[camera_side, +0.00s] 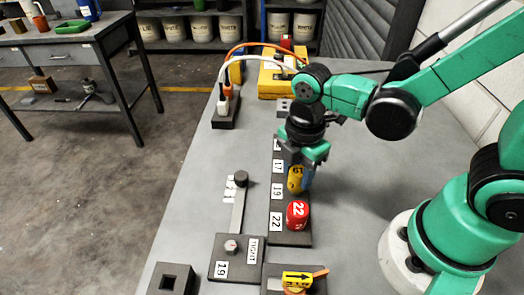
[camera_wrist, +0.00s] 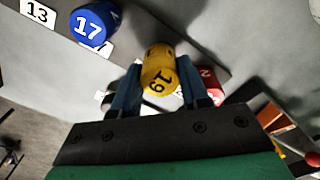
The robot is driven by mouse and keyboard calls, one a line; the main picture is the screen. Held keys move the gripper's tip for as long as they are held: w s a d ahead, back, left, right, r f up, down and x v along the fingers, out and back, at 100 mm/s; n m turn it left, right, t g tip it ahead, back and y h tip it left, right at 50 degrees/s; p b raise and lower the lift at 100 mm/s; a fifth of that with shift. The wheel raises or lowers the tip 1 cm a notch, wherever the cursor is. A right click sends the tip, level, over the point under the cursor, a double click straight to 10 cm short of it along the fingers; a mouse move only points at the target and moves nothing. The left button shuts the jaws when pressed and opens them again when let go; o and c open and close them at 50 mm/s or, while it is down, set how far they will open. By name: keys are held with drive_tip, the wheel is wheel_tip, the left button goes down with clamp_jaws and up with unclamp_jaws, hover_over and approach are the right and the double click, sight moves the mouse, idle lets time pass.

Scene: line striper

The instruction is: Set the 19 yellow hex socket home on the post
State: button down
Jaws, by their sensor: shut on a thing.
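The yellow socket (camera_side: 295,180), marked 19, is between the fingers of my gripper (camera_side: 301,172), which is shut on it. In the wrist view the same socket (camera_wrist: 158,66) sits between two blue fingers, its 19 facing the camera. It is over or at the dark rack strip (camera_side: 290,238), by the rack's 19 label (camera_side: 277,191). The post is not visible; the socket and gripper cover that spot. I cannot tell whether the socket touches the rack.
A red socket (camera_side: 297,214) marked 22 stands on the rack just in front. A blue socket (camera_wrist: 88,26) marked 17 stands on the other side. A plate with a hex bolt (camera_side: 232,246) and a lever (camera_side: 240,205) lie left. Bare table lies right of the rack.

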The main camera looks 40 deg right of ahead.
drive_tip(key=shift+f, duration=0.8)
drive_tip(key=shift+c, duration=1.8)
unclamp_jaws()
drive_tip(key=shift+o, duration=0.2)
drive_tip(key=shift+o, duration=1.4)
drive_tip(key=shift+r, duration=3.45)
